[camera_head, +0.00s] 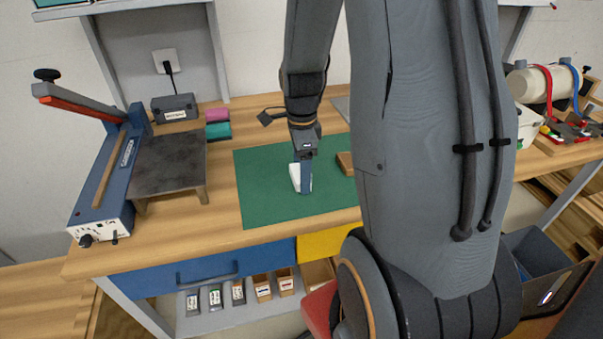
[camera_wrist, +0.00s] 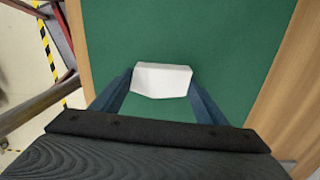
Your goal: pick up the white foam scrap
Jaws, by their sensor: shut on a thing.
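The white foam scrap (camera_wrist: 162,80) is a small white block over the green mat (camera_wrist: 215,35). My gripper (camera_wrist: 161,84) has its two blue fingers on either side of the scrap, shut on it. In the head view, the scrap (camera_head: 295,176) shows as a white patch beside the blue finger of my gripper (camera_head: 304,188), low at the mat (camera_head: 262,200). The finger hides part of the scrap there. I cannot tell whether the scrap touches the mat.
A brown block (camera_head: 345,163) lies on the mat to the right of my gripper, partly hidden by my arm. A blue sealer-like machine (camera_head: 115,175) and a dark-topped stand (camera_head: 168,165) are at the bench's left. The mat's front left is clear.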

